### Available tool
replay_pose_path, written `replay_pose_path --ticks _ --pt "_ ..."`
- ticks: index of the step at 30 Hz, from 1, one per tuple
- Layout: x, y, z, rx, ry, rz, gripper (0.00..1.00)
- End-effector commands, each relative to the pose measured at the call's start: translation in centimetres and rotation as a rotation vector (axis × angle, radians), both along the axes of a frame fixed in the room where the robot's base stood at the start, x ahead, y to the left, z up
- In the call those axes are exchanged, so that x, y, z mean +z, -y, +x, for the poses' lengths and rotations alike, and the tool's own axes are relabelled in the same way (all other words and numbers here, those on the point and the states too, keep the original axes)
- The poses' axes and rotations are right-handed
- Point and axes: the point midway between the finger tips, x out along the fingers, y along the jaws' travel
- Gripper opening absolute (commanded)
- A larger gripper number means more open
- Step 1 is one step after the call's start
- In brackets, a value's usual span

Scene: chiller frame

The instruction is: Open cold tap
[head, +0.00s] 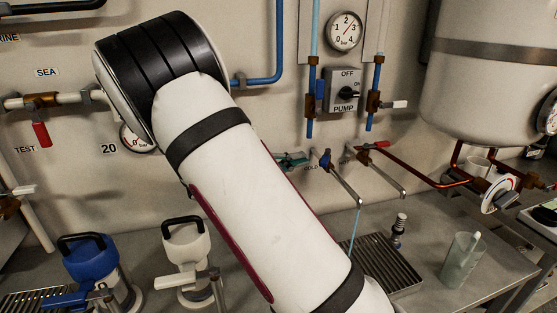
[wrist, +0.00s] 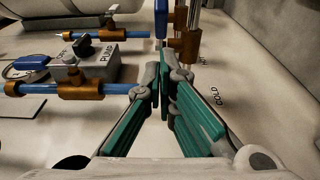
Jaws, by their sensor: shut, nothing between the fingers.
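The cold tap (head: 325,158) has a blue lever and sticks out of the wall above the word COLD. Its spout points down to the right, and a thin pale-blue stream runs from its end towards the drain. In the wrist view a blue lever on a brass body (wrist: 187,45) stands just beyond my fingertips, with COLD written to the right. My gripper (wrist: 165,76) has teal-padded fingers and is shut with nothing between them. In the head view my gripper (head: 298,160) shows just left of the cold tap, partly hidden by my arm; I cannot tell whether it touches.
A second tap with a red lever (head: 374,146) is to the right, joined to a copper pipe. Above are the pump switch (head: 343,90) and vertical blue pipes. A drain grate (head: 385,265), a cup (head: 461,262) and a small dark fitting (head: 399,230) are on the counter.

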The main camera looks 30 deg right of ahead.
Motion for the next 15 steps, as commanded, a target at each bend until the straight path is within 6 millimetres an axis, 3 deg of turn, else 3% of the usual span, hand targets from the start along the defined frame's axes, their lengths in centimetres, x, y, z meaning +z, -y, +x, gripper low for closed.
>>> replay_pose_path --ticks 6,15 --pt "0.1 1.2 -1.5 -0.001 0.000 -0.001 0.00" --pt "0.0 1.4 -1.7 0.000 0.000 -0.001 0.00"
